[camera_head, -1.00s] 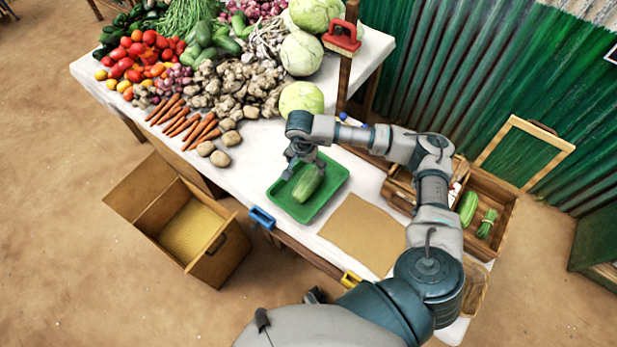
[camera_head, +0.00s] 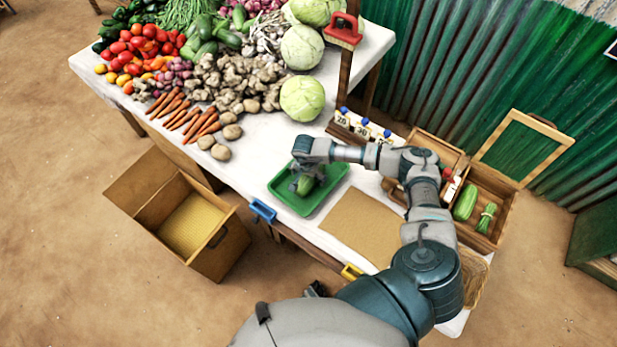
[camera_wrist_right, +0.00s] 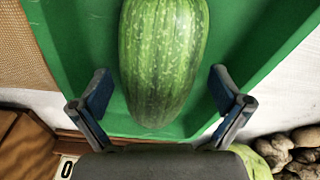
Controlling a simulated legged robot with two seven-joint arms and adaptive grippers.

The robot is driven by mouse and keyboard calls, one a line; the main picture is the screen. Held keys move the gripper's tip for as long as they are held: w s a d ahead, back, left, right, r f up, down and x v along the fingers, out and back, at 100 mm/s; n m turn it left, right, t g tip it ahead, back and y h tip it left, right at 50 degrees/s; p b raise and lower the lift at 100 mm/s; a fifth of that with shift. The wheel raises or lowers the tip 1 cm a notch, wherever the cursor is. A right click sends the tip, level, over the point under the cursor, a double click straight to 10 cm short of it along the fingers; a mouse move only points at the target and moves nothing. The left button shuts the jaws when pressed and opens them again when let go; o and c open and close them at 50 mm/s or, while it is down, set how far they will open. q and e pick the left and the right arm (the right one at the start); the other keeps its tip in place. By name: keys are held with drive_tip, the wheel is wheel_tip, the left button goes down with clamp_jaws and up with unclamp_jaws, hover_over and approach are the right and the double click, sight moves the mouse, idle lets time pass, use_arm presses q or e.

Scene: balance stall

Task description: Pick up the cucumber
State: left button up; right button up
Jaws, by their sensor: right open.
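The cucumber (camera_head: 306,185) is a thick, striped green vegetable lying in the green tray (camera_head: 330,190) on the white table. My right gripper (camera_head: 302,181) is over the tray and partly covers the cucumber in the head view. In the right wrist view the cucumber (camera_wrist_right: 163,60) reaches down between the two open fingers of the gripper (camera_wrist_right: 160,92), with a gap on each side. I cannot tell how far the fingertips are above the tray floor. My left gripper is not clearly in view.
A brown mat (camera_head: 362,228) lies right of the tray. A wooden crate (camera_head: 490,215) at the right holds another striped green vegetable (camera_head: 466,202). Cabbages, potatoes and carrots crowd the table's back left. An open box (camera_head: 215,240) stands below the table's front.

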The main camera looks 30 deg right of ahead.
drive_tip(key=shift+c, duration=1.4)
drive_tip(key=shift+d, duration=0.35)
drive_tip(key=c, duration=1.2)
use_arm(q)
drive_tip(key=shift+a+r, duration=0.1)
use_arm(e)
drive_tip(key=shift+a, duration=0.1)
drive_tip(key=shift+c, duration=0.3)
